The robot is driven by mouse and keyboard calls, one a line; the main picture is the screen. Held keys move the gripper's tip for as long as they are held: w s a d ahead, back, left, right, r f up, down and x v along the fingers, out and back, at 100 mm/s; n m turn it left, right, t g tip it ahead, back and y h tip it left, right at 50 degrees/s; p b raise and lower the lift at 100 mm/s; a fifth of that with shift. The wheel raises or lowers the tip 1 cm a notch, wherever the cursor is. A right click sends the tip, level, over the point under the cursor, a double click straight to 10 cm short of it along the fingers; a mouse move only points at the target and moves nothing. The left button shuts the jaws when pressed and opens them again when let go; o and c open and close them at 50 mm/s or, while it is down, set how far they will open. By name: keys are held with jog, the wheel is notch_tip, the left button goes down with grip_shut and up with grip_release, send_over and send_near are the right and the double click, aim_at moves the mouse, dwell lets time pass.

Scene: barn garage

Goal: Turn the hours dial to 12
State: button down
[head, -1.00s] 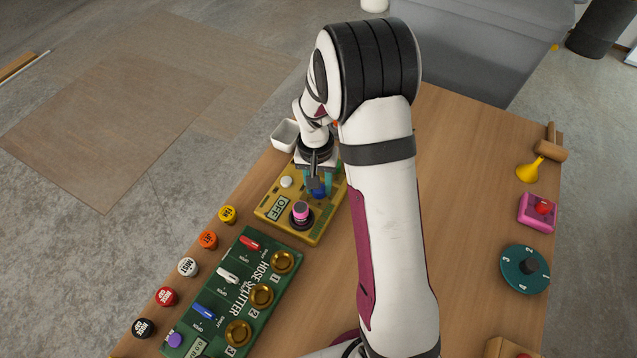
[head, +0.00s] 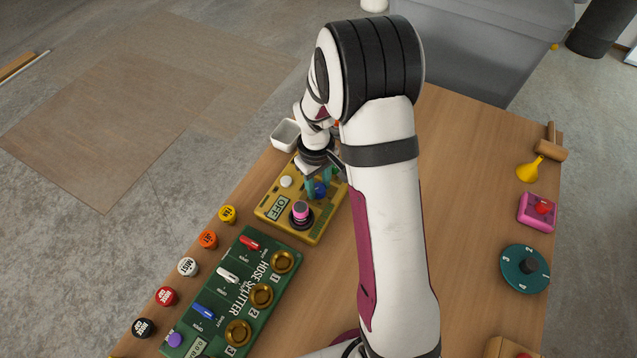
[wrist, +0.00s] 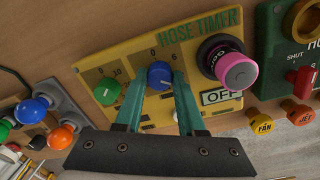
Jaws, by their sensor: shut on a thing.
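The yellow hose timer (head: 270,208) lies on the wooden table, with an OFF display. In the wrist view, the timer (wrist: 140,52) has a blue dial (wrist: 160,74) at its middle, with 0 and 6 printed above it. No other marks around it are readable, and its setting is unclear. My gripper (wrist: 162,80) is shut on this blue dial, one teal finger on each side. In the head view the blue dial (head: 320,189) is partly hidden by my gripper (head: 317,186). A green dial (wrist: 107,92) is beside it, with 10 near it.
A pink and black knob (wrist: 236,68) stands close to my gripper on the timer. A green hose splitter panel (head: 240,290) and a row of caps (head: 188,266) are in front. A white bin (head: 286,135) stands behind.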

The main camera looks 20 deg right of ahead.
aim_at(317, 190)
jog(key=shift+n, duration=0.5)
jog(key=c, duration=0.5)
grip_release()
notch_tip(317, 190, up, 16)
jog(key=shift+s+a, duration=0.15)
jog(key=shift+a, duration=0.1)
jog(key=shift+f, duration=0.1)
jog(key=s+a+m, duration=0.2)
jog(key=s+m, duration=0.1)
jog(key=s, duration=0.5)
jog(key=s+a+r+m+y, duration=0.1)
jog(key=s+m, duration=0.3)
jog(key=s, duration=0.5)
jog(key=s+a+r+m+y, duration=0.1)
jog(key=s+a+m, duration=0.2)
jog(key=s, duration=0.5)
jog(key=shift+s+m, duration=0.15)
jog(key=shift+m, duration=0.25)
